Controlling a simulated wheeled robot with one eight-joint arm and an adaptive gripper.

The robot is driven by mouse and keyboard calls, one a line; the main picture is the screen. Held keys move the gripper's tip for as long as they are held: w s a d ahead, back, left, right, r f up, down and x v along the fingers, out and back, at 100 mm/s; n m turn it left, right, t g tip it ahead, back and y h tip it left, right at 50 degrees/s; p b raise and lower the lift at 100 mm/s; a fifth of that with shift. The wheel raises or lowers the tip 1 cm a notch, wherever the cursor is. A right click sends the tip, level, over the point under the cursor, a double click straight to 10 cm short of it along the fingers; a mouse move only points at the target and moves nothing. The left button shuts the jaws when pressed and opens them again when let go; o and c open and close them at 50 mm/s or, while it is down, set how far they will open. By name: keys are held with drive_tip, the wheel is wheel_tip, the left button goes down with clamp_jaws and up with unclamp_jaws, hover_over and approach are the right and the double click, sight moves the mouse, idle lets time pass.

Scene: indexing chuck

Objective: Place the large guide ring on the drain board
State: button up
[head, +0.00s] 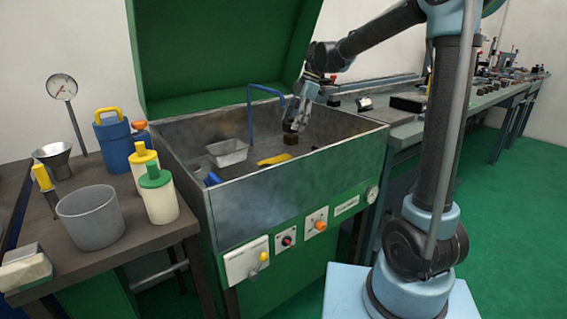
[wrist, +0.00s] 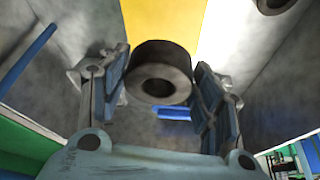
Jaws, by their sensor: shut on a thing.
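My gripper (head: 297,112) is inside the wash basin, above its floor. In the wrist view my gripper (wrist: 160,88) is shut on a thick dark ring (wrist: 158,70), with a blue finger on each side and the ring's hole facing the camera. I take it for the large guide ring. In the head view the held ring is small and partly hidden by the fingers. A second dark round part (wrist: 273,4) is cut off at the wrist view's top edge. I cannot surely tell which surface is the drain board; a yellow surface (wrist: 165,20) lies beyond the ring.
The basin (head: 285,185) has raised metal walls and an open green lid (head: 225,50). Inside are a grey tray (head: 228,153), a yellow piece (head: 275,159), a small dark block (head: 291,139) and a blue pipe (head: 250,115). Bottles and a bucket (head: 90,215) stand on the left bench.

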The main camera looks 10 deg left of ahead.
wheel_tip(320, 180, down, 12)
drive_tip(key=shift+f, duration=0.25)
drive_tip(key=shift+s+a, duration=0.25)
drive_tip(key=shift+a, duration=0.1)
drive_tip(key=shift+s+a+f, duration=0.2)
drive_tip(key=shift+s+a, duration=0.25)
drive_tip(key=shift+a, duration=0.15)
drive_tip(key=shift+s+a+f, duration=0.2)
drive_tip(key=shift+s+a, duration=0.25)
drive_tip(key=shift+a, duration=0.15)
drive_tip(key=shift+f, duration=0.2)
drive_tip(key=o, duration=1.8)
